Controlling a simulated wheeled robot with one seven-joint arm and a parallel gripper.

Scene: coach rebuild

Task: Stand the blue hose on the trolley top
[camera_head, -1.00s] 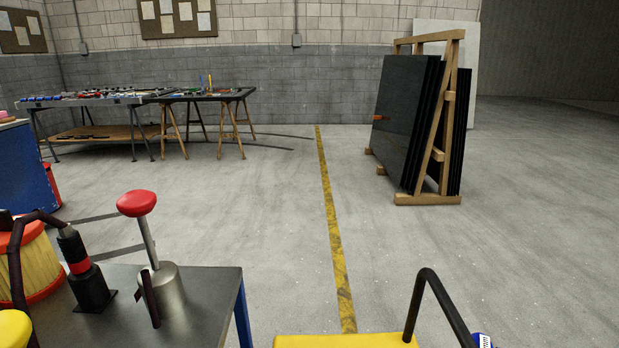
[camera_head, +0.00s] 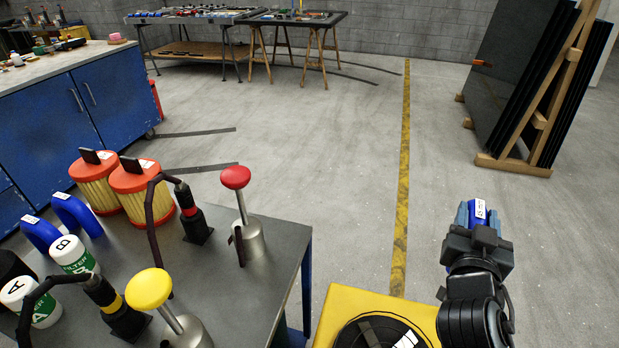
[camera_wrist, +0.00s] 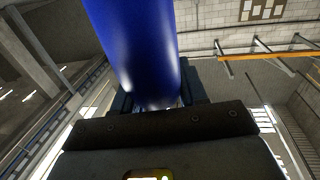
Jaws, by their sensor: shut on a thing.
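The blue hose (camera_head: 478,209) has a white label and is held in the air at the right of the head view, above the floor. In the wrist view it is a thick, glossy blue tube (camera_wrist: 138,50) rising from between the fingers. My gripper (camera_head: 478,228) is shut on it; its fingers are partly hidden behind the hose and wrist. The grey trolley top (camera_head: 262,262), with blue legs, is at the lower left, well to the left of my gripper. Two other blue hoses (camera_head: 76,214) (camera_head: 40,233) with white labels stand at its left side.
The trolley top also holds orange-and-yellow filters (camera_head: 143,190), white filter cans (camera_head: 72,255), a red-knobbed piece (camera_head: 236,178), a yellow-knobbed piece (camera_head: 150,289) and black pieces. Its right part is bare. A panel rack (camera_head: 512,164) stands far right.

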